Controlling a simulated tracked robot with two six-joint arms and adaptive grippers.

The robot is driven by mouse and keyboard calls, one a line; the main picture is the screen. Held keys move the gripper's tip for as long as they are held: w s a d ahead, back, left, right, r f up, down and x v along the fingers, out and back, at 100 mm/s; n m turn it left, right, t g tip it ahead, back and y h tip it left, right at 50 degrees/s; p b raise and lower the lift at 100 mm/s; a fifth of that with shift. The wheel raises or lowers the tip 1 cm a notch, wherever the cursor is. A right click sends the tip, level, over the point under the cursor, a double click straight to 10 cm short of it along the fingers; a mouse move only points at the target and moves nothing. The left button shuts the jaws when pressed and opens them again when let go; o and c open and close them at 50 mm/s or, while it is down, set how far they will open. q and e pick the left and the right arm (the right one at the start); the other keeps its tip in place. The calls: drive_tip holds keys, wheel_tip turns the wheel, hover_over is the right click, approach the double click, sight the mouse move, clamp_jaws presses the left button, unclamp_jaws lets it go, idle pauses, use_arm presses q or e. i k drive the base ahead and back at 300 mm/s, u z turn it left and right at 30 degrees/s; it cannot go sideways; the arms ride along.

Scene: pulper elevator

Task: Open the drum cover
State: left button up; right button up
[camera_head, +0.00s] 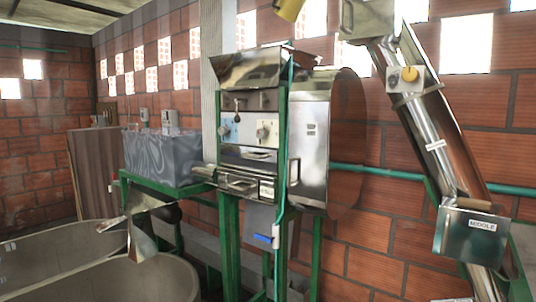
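The pulper stands mid-view on a green frame (229,235). The shiny metal drum cover (312,140) is on its right side, with a small label on its face and a handle at its left edge. It appears closed against the drum, though the far side is hidden. A large round reddish-brown surface (348,140) shows at its right. Neither of my grippers is in view.
A metal hopper (250,68) tops the pulper. A blue-handled valve (264,239) sits on a green pipe in front. A sloping elevator tube (432,130) with a "MIDDLE" box (470,237) stands right. A grey tank (163,158) and large basins (125,282) are left.

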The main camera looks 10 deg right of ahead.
sight(264, 160)
drive_tip(key=u, duration=0.15)
drive_tip(key=i, duration=1.45)
drive_tip(key=u, duration=0.6)
